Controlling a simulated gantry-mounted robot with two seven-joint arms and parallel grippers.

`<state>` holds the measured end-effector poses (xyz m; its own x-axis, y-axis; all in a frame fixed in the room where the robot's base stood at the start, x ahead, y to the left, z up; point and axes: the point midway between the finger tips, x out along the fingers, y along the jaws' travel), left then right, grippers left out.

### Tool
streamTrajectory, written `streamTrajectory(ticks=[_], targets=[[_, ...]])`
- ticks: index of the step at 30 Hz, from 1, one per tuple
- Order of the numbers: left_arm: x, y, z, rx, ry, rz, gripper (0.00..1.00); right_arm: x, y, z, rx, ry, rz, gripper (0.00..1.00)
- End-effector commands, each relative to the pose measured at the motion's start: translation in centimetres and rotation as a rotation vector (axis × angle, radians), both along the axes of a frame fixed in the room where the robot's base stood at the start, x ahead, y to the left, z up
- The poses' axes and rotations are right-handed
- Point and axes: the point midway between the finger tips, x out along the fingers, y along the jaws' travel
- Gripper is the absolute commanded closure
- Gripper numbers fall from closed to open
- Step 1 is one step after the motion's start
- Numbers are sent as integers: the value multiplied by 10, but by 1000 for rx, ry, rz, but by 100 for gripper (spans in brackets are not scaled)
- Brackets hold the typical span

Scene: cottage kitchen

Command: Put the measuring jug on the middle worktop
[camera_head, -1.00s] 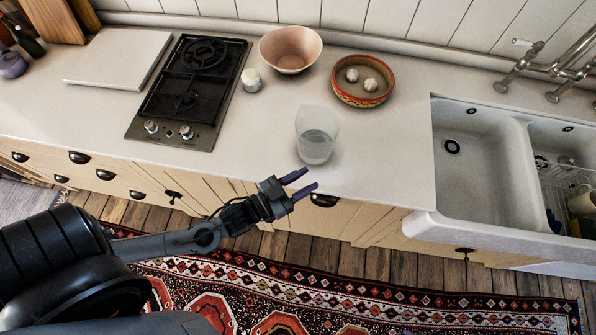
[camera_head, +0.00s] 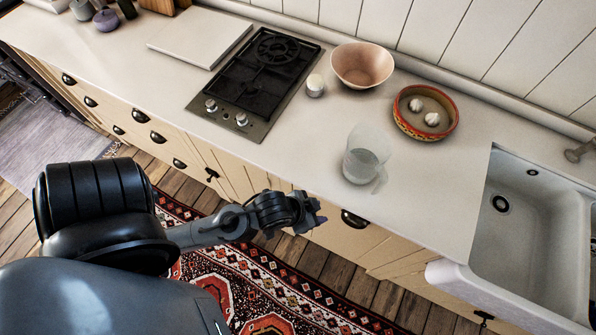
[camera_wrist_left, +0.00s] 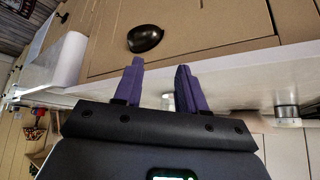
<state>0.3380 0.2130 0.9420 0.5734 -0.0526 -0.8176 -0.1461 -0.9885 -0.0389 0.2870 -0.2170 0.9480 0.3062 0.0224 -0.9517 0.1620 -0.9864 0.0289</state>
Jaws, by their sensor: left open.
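The measuring jug (camera_head: 365,155) is clear and looks upright. It stands on the pale worktop (camera_head: 300,160), near its front edge, between the hob and the sink. Its handle is at the lower right side in the head view. My left gripper (camera_head: 312,212) is in front of the drawer fronts, left of and nearer than the jug, and apart from it. In the left wrist view its two purple fingers (camera_wrist_left: 161,90) are spread with nothing between them. I cannot pick out the jug in that view. My right gripper is not in view.
A black hob (camera_head: 262,80) is left of the jug. The white sink (camera_head: 530,225) is at right. A drawer handle (camera_wrist_left: 145,38) is near my left gripper.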

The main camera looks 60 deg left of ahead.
Motion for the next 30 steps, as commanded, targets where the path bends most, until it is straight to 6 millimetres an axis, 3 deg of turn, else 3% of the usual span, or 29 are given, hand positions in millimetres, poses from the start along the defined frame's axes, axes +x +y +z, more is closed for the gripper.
streamTrajectory(ticks=[3,9,23,30], targets=[[-22,2,2,17,139,2,60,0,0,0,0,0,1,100],[-47,5,6,38,275,-7,60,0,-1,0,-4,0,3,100],[-51,6,8,43,301,-9,60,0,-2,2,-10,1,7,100],[-51,6,37,42,300,-8,60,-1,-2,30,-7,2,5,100]])
